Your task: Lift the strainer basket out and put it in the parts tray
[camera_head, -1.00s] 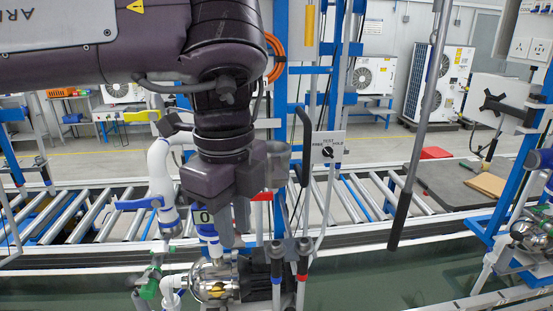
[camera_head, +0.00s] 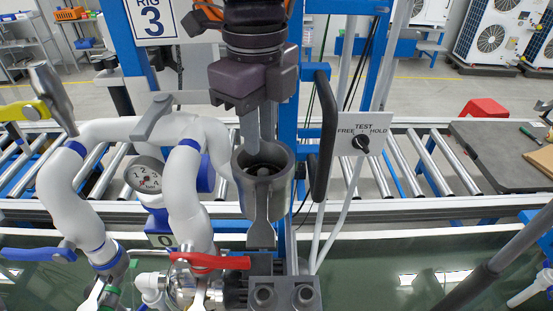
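My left gripper (camera_head: 259,140) comes down from the top centre, with its fingers pointing down over a dark grey cup-shaped housing (camera_head: 243,185) with an open top. The two fingers look close together; whether there is a gap or something thin between them is not clear. Inside the housing there is a dark interior with a small rounded grey part (camera_head: 263,171), possibly the top of the strainer basket; its body is hidden by the housing walls. The fingertips overlap the housing's far rim in the picture, and contact cannot be told. My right gripper is not in view. No parts tray is clearly recognisable.
White pipes (camera_head: 60,195) with a gauge (camera_head: 143,175) stand left of the housing. A red lever (camera_head: 212,261) lies below it. A black handle (camera_head: 324,135) and the TEST switch plate (camera_head: 362,138) stand close on the right. A dark worktop (camera_head: 500,160) is at far right.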

